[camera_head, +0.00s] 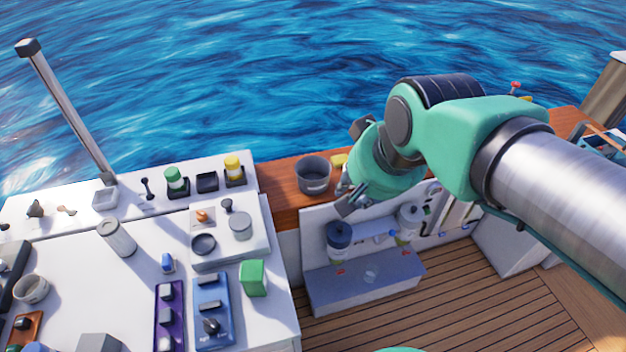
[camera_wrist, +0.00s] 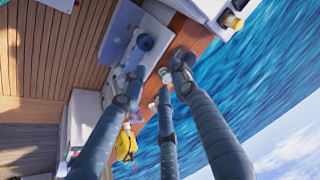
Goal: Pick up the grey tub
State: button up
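The grey tub (camera_head: 313,174) stands upright on the wooden ledge, just right of the white counter. It looks like an open round pot. My gripper (camera_head: 347,186) is to the right of the tub in the head view, its fingers spread and partly hidden by my arm. The wrist view shows the three fingers of my gripper (camera_wrist: 160,82) apart with nothing between them. In that view the tub cannot be told clearly from the right fingertip. I see no contact with the tub.
A dark-lidded container (camera_head: 339,236) stands below the ledge. The white counter (camera_head: 130,292) at left is crowded with small items. Open water lies behind the ledge.

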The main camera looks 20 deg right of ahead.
jog(key=w+f+m, duration=0.3)
jog(key=w+m, duration=0.2)
jog(key=w, duration=0.4)
jog(key=w+f+m+y, duration=0.1)
jog(key=w+f+m, duration=0.25)
jog(key=w, duration=0.45)
jog(key=w+f+m, duration=0.2)
jog(key=w+m, duration=0.3)
jog(key=w, duration=0.4)
jog(key=w+d+f+m, duration=0.1)
jog(key=w+f+m, duration=0.6)
jog(key=f, duration=0.5)
jog(key=w+d+f+m+g, duration=0.1)
jog(key=w+f+m, duration=0.6)
jog(key=w+f, duration=0.3)
jog(key=x, duration=0.2)
jog(key=shift+d+f+p, duration=0.2)
jog(key=shift+f+p, duration=0.1)
jog(key=shift+p, duration=0.05)
jog(key=d+b+x, duration=0.1)
jog(key=x, duration=0.7)
jog(key=shift+a+f+b, duration=0.25)
jog(key=shift+a+b, duration=0.15)
jog(key=shift+a, duration=0.15)
